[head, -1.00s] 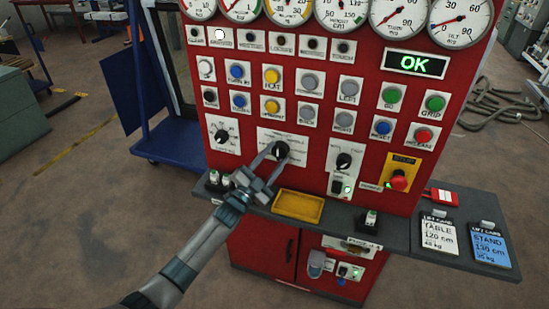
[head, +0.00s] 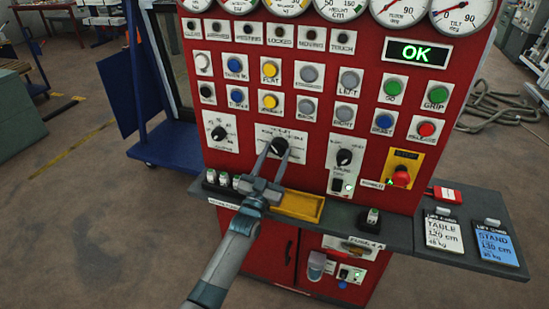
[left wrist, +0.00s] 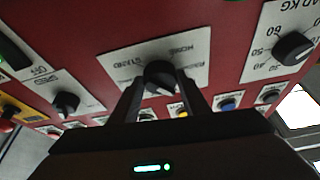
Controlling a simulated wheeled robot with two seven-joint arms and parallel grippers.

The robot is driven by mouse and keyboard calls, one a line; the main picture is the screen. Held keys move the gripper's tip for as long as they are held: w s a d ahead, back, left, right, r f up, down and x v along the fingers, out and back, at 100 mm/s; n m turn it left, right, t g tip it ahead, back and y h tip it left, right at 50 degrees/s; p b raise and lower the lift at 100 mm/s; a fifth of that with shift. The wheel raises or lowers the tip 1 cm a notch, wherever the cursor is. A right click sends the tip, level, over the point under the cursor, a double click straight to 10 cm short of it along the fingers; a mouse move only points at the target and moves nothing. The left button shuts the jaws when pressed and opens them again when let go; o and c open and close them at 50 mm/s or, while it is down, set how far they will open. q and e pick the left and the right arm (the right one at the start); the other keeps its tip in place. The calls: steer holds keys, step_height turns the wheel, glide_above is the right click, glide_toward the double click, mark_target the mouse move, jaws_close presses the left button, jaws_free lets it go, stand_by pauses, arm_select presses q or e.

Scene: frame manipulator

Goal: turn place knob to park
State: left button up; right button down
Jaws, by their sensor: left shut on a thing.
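The place knob (head: 280,146) is a black rotary knob on a white label plate in the middle of the red panel. My left gripper (head: 276,155) reaches it from below, and its two fingers are shut on it, one on each side. In the left wrist view the same knob (left wrist: 160,76) sits between the fingertips (left wrist: 161,84). The fingers cover part of the label, and its words are too small to read surely. I cannot tell which position the knob points to. My right gripper is not in view.
A similar black knob (head: 219,133) is to the left and another (head: 344,157) to the right. A red stop button (head: 400,176) is farther right. Below are a grey shelf (head: 345,211) and a yellow tray (head: 303,206). The display (head: 417,52) reads OK.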

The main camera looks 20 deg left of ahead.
arm_select(q)
steer(key=shift+n+y, duration=0.4)
steer(key=shift+n, duration=0.4)
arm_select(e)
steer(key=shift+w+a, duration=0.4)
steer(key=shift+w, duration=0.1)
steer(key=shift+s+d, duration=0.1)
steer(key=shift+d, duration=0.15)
arm_select(q)
steer(key=o, duration=1.1)
steer(key=shift+s+f, duration=0.3)
steer(key=shift+s, duration=0.2)
steer(key=shift+b+v, duration=2.1)
steer(key=shift+v, duration=6.05)
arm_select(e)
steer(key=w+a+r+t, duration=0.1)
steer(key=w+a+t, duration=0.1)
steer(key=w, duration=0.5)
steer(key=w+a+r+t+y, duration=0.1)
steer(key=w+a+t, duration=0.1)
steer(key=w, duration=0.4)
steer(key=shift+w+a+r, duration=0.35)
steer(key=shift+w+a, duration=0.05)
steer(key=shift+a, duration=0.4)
